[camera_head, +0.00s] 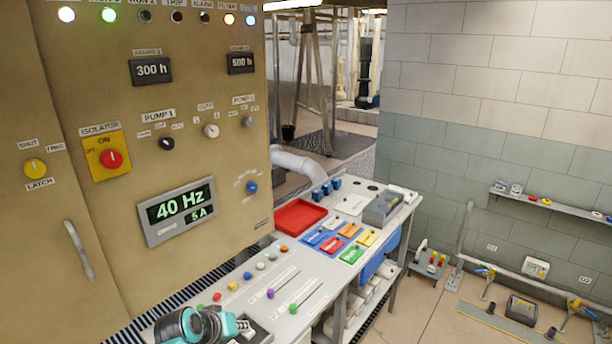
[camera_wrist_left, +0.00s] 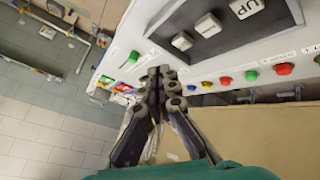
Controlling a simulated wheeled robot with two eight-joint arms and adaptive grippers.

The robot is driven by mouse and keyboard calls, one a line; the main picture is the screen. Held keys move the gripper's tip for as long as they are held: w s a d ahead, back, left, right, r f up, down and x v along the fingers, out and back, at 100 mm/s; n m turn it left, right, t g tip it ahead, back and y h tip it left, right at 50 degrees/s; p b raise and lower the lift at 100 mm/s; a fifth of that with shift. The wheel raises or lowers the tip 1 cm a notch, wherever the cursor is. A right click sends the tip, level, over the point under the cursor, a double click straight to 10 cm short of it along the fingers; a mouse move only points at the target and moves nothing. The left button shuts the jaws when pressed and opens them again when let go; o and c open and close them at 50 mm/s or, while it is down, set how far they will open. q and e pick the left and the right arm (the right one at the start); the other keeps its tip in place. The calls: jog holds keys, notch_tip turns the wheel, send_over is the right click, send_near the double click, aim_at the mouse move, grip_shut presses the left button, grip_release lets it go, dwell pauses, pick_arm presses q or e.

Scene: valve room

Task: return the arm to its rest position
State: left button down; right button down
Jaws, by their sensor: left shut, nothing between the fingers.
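My left gripper (camera_head: 244,326) shows at the bottom of the head view, low over the near end of the grey console desk (camera_head: 268,325). In the left wrist view the fingers of my left gripper (camera_wrist_left: 160,74) are together and hold nothing. Beyond the fingertips in that view is the desk edge, with a dark panel of UP and other push-buttons (camera_wrist_left: 207,24) and a row of coloured buttons. My right gripper is in neither view.
A tan cabinet (camera_head: 110,250) with an isolator switch (camera_head: 112,158) and 40 Hz display (camera_head: 180,208) stands at the left. The desk bears a red tray (camera_head: 300,217) and two sliders. A shelf (camera_head: 560,208) and floor items are at the right.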

pick_arm(q)
jog(key=s+a+f+m+y+b, duration=0.1)
jog(key=s+f+m+y+b, duration=0.1)
jog(key=s, duration=1.6)
jog(key=shift+s+f+m+y+b, duration=0.2)
jog(key=shift+f+m+y+b, duration=0.1)
jog(key=shift+y+b, duration=0.25)
dwell(0.5)
